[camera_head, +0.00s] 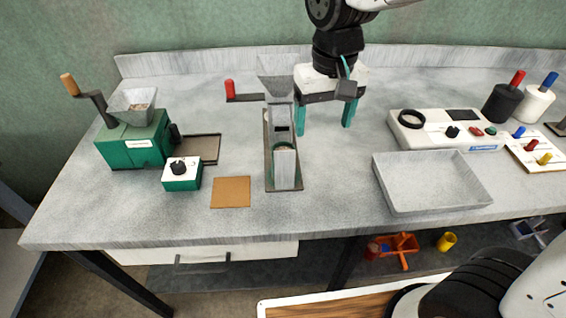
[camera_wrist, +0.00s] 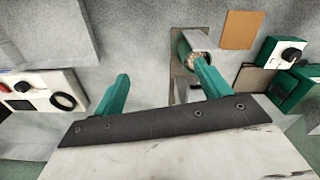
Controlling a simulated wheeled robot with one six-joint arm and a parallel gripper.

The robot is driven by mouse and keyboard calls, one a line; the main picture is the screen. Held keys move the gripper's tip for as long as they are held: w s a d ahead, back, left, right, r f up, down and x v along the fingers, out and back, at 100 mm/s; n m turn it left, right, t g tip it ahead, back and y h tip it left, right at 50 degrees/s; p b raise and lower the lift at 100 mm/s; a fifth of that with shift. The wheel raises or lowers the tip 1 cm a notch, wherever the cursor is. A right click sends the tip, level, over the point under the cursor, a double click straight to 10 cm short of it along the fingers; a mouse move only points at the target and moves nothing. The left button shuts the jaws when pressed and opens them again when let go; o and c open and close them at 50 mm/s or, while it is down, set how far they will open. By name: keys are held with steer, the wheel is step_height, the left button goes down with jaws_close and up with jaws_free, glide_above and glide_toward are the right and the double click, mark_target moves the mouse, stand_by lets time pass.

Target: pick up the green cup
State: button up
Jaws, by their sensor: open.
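A cup (camera_head: 284,168) stands at the front of the central hand mill (camera_head: 279,112), under its chute. I cannot make out any other green cup. My gripper (camera_head: 324,115) is open and empty, its teal fingers pointing down, to the right of the mill and farther back than the cup.
A brown mat (camera_head: 231,192) lies left of the cup. A green control box (camera_head: 182,175) and a green grinder (camera_head: 136,140) are farther left. A grey tray (camera_head: 430,182) and a white panel device (camera_head: 447,130) stand right. The worktop between mill and tray is clear.

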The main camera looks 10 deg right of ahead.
steer(key=shift+n, duration=0.3)
steer(key=w+a+f, duration=0.1)
steer(key=a, duration=0.1)
steer(key=w+a+f, duration=0.1)
steer(key=a, duration=0.1)
steer(key=a+f, duration=0.2)
steer(key=a, duration=0.1)
steer(key=shift+w+f, duration=0.1)
steer(key=shift+w, duration=0.3)
steer(key=f, duration=0.7)
steer(key=shift+w+a+f, duration=0.1)
steer(key=shift+w+f, duration=0.15)
steer(key=shift+f, duration=0.1)
steer(key=c, duration=1.2)
